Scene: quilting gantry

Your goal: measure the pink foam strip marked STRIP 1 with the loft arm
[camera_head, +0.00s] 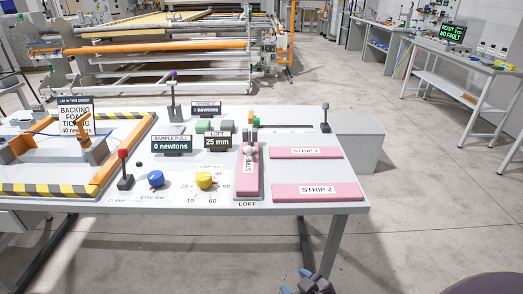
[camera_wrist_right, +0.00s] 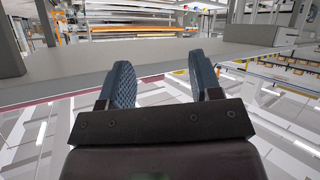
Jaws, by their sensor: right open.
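The pink foam strip marked STRIP 1 (camera_head: 280,153) lies flat at the right of the bench top, behind STRIP 2 (camera_head: 285,192). Another pink strip (camera_head: 242,187) lies lengthwise over the LOFT marking; its number is partly hidden. The loft arm (camera_head: 250,150), with a pale round knob, is over this third strip's far part. I cannot tell whether it touches. The LOFT display (camera_head: 217,141) reads 25 mm. My right gripper (camera_head: 310,283) is open and empty, low in front of the bench; its fingers show apart in the right wrist view (camera_wrist_right: 163,82). My left gripper is out of view.
A red-knobbed lever (camera_head: 124,170), a blue dial (camera_head: 155,179) and a yellow dial (camera_head: 204,180) stand left of the strips. A striped frame (camera_head: 60,190) fills the bench's left. A dark-topped post (camera_head: 325,118) stands at the back right corner.

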